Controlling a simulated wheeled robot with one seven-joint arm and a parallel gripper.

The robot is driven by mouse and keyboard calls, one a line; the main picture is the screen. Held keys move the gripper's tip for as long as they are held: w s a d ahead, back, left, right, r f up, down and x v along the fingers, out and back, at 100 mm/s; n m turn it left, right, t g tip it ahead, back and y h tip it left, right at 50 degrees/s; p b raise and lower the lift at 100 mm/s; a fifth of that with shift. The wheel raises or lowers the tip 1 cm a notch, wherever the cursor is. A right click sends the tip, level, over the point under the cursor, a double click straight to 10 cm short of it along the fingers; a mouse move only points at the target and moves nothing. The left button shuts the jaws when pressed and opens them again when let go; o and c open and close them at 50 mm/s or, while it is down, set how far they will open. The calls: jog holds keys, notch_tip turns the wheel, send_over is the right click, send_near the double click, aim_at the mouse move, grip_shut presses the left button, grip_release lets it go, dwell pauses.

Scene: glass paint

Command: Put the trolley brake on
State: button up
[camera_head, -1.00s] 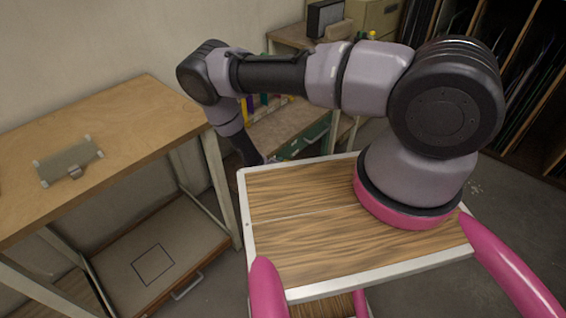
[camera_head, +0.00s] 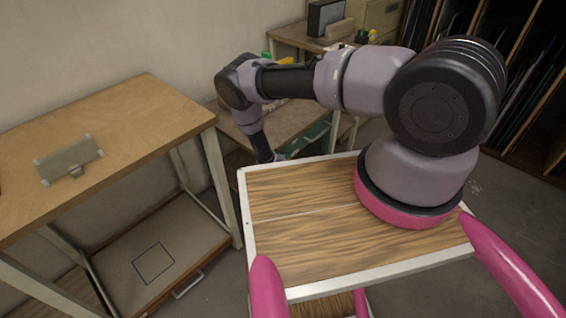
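No trolley brake can be made out. A low wooden stand (camera_head: 312,115) with a green side panel (camera_head: 316,134) is behind my arm; I cannot tell whether it is the trolley. Its lower part is hidden by my arm and my wood-topped body. My arm reaches left and bends down, and its wrist end goes out of sight behind the back left corner of my top. My gripper's fingers are hidden there, so neither their state nor any contact shows.
A wooden workbench (camera_head: 120,125) stands at left, with a small grey plate with a clip (camera_head: 68,160) on top. Its lower shelf (camera_head: 185,235) has a dark square outline. Colourful items stand on the stand behind my arm. Slotted racks (camera_head: 535,110) are at right.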

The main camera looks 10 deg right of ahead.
grip_shut()
dwell(1.2)
